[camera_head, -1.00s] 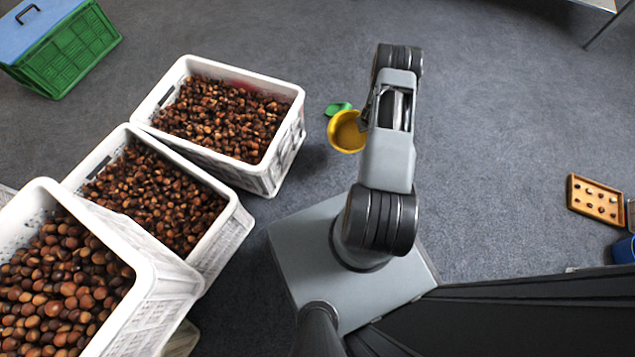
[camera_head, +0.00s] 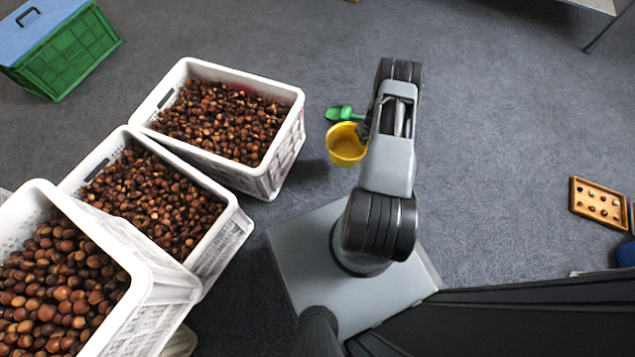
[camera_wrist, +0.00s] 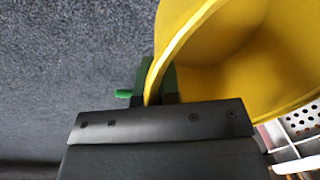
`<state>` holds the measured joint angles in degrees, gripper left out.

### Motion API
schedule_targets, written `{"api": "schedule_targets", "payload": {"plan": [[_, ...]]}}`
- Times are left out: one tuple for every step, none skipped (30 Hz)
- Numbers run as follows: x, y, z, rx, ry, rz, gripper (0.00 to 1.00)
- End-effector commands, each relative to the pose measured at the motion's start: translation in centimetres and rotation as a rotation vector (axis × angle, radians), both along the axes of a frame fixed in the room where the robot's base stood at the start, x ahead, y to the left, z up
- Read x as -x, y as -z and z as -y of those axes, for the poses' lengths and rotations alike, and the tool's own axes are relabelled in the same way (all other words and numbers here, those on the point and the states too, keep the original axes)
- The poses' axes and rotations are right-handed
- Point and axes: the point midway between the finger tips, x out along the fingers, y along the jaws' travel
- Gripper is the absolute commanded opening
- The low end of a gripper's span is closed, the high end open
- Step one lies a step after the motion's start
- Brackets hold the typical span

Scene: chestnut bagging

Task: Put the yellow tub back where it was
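The yellow tub (camera_head: 346,146) is in the middle of the head view, left of my forearm and right of the nearest crate. Its open top faces the head camera and it looks empty. In the wrist view the tub (camera_wrist: 245,60) fills the upper right. My gripper (camera_wrist: 154,84) has one finger on each side of the tub's wall at the rim and is shut on it. In the head view my gripper is mostly hidden by the arm. I cannot tell whether the tub touches the floor.
A green scoop (camera_head: 340,113) lies just behind the tub. Three white crates of chestnuts (camera_head: 283,158) stand at left. A green crate with a blue lid (camera_head: 68,60) is at far left. A wooden tray (camera_head: 598,216) lies at right. The carpet right of my arm is clear.

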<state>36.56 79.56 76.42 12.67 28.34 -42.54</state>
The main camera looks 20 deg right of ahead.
Motion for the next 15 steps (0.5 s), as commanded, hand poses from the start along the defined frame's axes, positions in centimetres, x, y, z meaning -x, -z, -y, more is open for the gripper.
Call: {"api": "schedule_targets", "payload": {"plan": [[0.0,0.0,0.0,0.000,0.000,0.000,0.00],[0.0,0.0,0.0,0.000,0.000,0.000,0.00],[0.0,0.0,0.0,0.000,0.000,0.001,0.00],[0.0,0.0,0.0,0.000,0.000,0.001,0.00],[0.0,0.0,0.0,0.000,0.000,0.001,0.00],[0.0,0.1,-0.2,0.000,0.000,0.000,0.00],[0.0,0.2,-0.3,0.000,-0.001,0.000,0.00],[0.1,0.3,-0.6,-0.001,-0.001,-0.001,0.00],[0.1,0.6,-1.1,-0.001,-0.001,-0.001,0.00],[0.1,0.8,-1.6,-0.001,-0.002,-0.001,0.00],[0.3,1.1,-2.2,-0.001,-0.003,-0.003,0.00],[0.4,1.6,-3.1,-0.001,-0.004,-0.001,0.00],[0.4,1.9,-3.8,-0.002,-0.004,-0.002,0.00],[0.5,2.3,-4.6,-0.001,-0.005,-0.002,0.00],[0.6,2.8,-5.6,-0.001,-0.005,-0.002,0.00]]}}
